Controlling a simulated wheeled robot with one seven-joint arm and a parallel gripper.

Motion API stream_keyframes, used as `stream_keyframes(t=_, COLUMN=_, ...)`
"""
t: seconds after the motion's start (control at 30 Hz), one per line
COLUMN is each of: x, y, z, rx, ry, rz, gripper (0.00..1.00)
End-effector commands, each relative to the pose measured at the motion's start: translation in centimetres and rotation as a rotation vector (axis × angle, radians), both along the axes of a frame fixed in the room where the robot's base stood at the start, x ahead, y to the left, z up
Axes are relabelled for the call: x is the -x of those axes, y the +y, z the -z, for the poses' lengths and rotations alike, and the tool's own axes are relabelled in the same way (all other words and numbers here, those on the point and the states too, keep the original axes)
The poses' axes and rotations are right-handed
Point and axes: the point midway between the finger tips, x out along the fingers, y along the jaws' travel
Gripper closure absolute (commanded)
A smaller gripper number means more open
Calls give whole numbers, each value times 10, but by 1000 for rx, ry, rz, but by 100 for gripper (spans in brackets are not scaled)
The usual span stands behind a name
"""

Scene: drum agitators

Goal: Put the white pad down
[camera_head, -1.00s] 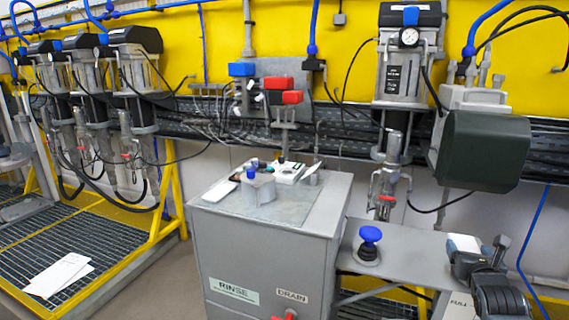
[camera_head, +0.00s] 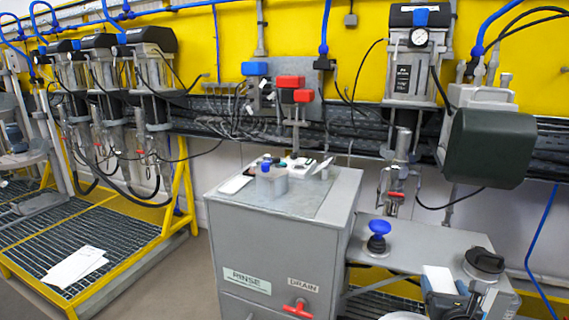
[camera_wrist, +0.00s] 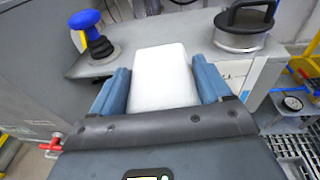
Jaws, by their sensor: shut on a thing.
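The white pad (camera_wrist: 163,78) is between the two blue fingers of my gripper (camera_wrist: 164,92) in the wrist view, and the jaws are shut on it. In the head view the white pad (camera_head: 440,280) shows at the lower right, held by my gripper (camera_head: 447,296). It appears in front of the grey side shelf (camera_head: 428,243). I cannot tell whether the pad touches any surface.
On the side shelf are a blue-knobbed plunger (camera_head: 378,237) and a black-handled round lid (camera_head: 484,263). The grey rinse cabinet (camera_head: 280,250) stands left, with a red drain tap (camera_head: 300,309). Its top holds a flat white piece (camera_head: 235,184) and small items.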

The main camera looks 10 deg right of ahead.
Motion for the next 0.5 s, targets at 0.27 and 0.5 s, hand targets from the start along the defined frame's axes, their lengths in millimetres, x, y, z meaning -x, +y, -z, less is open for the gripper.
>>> stream_keyframes(t=0.27, x=19, y=73, z=37, rx=-1, ry=-1, rz=-109, gripper=51)
stream_keyframes(t=0.5, x=27, y=95, z=48, rx=0, ry=0, rz=-146, gripper=51)
